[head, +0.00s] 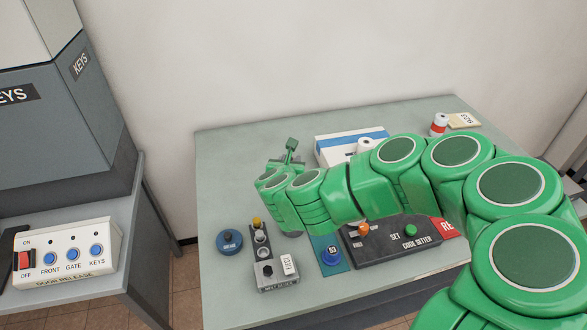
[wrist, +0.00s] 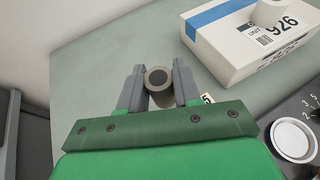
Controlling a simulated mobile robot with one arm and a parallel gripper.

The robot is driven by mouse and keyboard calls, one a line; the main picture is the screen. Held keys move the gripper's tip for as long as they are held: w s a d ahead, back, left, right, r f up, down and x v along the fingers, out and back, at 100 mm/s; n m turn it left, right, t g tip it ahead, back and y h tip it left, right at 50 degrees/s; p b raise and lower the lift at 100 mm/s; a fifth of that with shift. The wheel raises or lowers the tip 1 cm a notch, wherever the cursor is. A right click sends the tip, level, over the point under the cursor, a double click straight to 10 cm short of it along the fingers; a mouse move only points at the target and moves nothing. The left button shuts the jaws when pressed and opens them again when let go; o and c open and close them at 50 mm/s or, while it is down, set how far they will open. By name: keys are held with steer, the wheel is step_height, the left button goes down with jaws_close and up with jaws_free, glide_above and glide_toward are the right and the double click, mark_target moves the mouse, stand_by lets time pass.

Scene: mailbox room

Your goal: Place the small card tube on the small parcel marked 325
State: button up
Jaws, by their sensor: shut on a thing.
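My gripper (wrist: 157,82) is shut on a small grey-brown tube (wrist: 163,97) in the wrist view. The tube's round end with a dark centre faces the camera. A small pale label (wrist: 207,98) with a "5" on it shows just right of the right finger; the rest of it is hidden behind my gripper. I cannot read 325 anywhere, and I cannot tell whether the label belongs to that parcel. In the head view my green arm reaches left over the table (head: 222,170), and the tube cannot be made out.
A white box with a blue stripe (head: 328,150), marked 926 in the wrist view (wrist: 235,52), stands behind my arm with a white roll on it. The table's left side is clear.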

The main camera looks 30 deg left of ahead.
steer(key=w+d+r+m+h, duration=0.1)
steer(key=w+d+m+h, duration=0.15)
steer(key=d, duration=0.25)
steer(key=shift+n+t+y, duration=0.25)
steer(key=shift+n+t, duration=0.05)
steer(key=shift+n, duration=0.05)
steer(key=shift+d+f, duration=0.15)
steer(key=shift+f, duration=3.55)
steer(key=shift+f, duration=0.15)
steer(key=o, duration=1)
steer(key=v, duration=0.7)
steer(key=shift+s, duration=0.15)
steer(key=shift+d, duration=0.1)
steer(key=shift+r, duration=0.2)
